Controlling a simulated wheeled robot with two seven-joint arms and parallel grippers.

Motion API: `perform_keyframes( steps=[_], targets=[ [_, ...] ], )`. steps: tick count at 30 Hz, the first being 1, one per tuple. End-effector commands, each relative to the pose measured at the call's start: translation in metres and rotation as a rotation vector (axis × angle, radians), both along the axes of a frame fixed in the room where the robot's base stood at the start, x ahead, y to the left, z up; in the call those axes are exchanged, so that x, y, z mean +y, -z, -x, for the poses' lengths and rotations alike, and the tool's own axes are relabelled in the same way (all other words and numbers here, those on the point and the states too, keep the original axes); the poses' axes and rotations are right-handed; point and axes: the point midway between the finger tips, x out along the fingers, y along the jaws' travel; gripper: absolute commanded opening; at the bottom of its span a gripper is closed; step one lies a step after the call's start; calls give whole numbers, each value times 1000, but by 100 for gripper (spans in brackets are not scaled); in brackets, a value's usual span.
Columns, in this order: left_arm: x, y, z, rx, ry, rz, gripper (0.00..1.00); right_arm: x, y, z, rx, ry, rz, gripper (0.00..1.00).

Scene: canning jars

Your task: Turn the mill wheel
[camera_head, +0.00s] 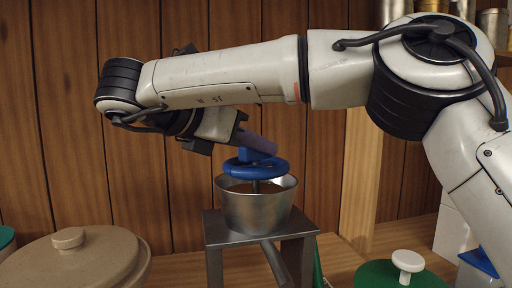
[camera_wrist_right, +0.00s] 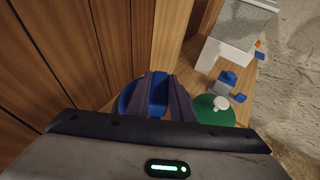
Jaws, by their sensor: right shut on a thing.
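The mill has a blue wheel (camera_head: 270,168) lying flat above a round metal hopper (camera_head: 256,208). The hopper sits on a dark metal stand with a spout slanting down at its front. My right gripper (camera_head: 258,145) reaches in from above and is shut on the wheel's upright blue knob; its fingers hide most of the knob in the head view. In the right wrist view the blue knob (camera_wrist_right: 159,93) stands between the two dark fingers, and part of the wheel rim (camera_wrist_right: 127,96) shows to the left. My left gripper is not in view.
A beige lidded crock (camera_head: 75,262) stands at the lower left. A green lid with a white knob (camera_head: 407,262) is at the lower right. A wooden post (camera_head: 358,180) and plank wall (camera_head: 60,130) stand behind. Metal cans (camera_head: 492,24) sit on a shelf at the upper right.

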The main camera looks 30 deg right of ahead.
Motion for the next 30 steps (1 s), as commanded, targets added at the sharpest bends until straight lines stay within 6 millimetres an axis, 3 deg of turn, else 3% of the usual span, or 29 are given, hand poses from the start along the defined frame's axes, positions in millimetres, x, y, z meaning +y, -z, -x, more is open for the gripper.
perform_keyframes(
  steps=[16,17,20,30],
  targets=[
    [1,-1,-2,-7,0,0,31,1,4,0,11,28,-5,0],
    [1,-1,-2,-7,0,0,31,1,4,0,11,28,-5,22],
    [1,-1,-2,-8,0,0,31,1,4,0,10,27,-4,39],
    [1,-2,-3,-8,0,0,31,3,1,1,5,26,-2,39]
  ],
)
